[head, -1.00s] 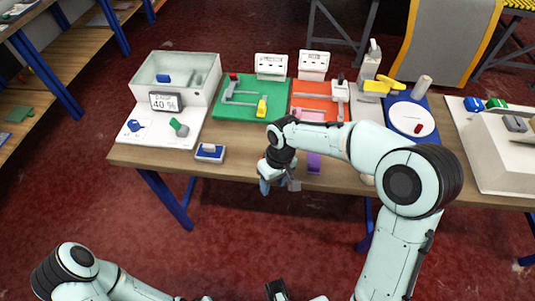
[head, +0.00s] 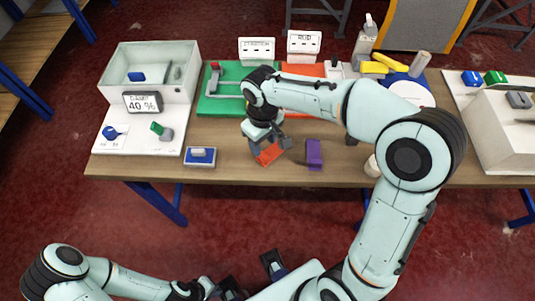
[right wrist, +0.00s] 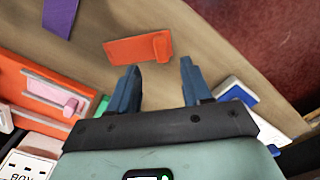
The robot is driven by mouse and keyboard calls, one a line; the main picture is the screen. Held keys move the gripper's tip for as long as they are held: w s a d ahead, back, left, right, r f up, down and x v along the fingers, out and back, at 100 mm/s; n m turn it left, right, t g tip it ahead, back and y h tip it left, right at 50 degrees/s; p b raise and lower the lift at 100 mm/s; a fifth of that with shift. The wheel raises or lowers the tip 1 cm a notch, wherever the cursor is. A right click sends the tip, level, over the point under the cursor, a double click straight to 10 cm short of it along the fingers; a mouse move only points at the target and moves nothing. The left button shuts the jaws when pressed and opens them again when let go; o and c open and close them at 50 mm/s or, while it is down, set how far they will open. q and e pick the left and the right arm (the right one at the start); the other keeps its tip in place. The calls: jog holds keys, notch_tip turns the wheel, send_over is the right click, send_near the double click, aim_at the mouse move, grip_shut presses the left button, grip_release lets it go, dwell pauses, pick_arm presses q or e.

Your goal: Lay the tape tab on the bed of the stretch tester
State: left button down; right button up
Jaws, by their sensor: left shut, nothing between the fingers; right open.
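An orange strip (head: 267,156), which looks like the tape tab, is on the wooden table near its front edge; it also shows in the right wrist view (right wrist: 138,48). My right gripper (head: 270,143) is open and empty above it, and partly hides it in the head view. In the right wrist view the strip lies just beyond the fingertips. The stretch tester appears to be the green board (head: 207,106) with a grey bar, behind my right gripper; my forearm hides part of it. My left gripper (head: 232,288) is shut and empty at the bottom, away from the table.
A purple strip (head: 314,153) lies right of the orange one. The orange rub board (head: 300,69) is behind my forearm. Bare table (head: 232,150) lies around the strips.

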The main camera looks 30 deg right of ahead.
aim_at(264, 155)
notch_tip(264, 155, down, 6)
jog(key=shift+r, duration=0.1)
dwell(0.4)
grip_shut()
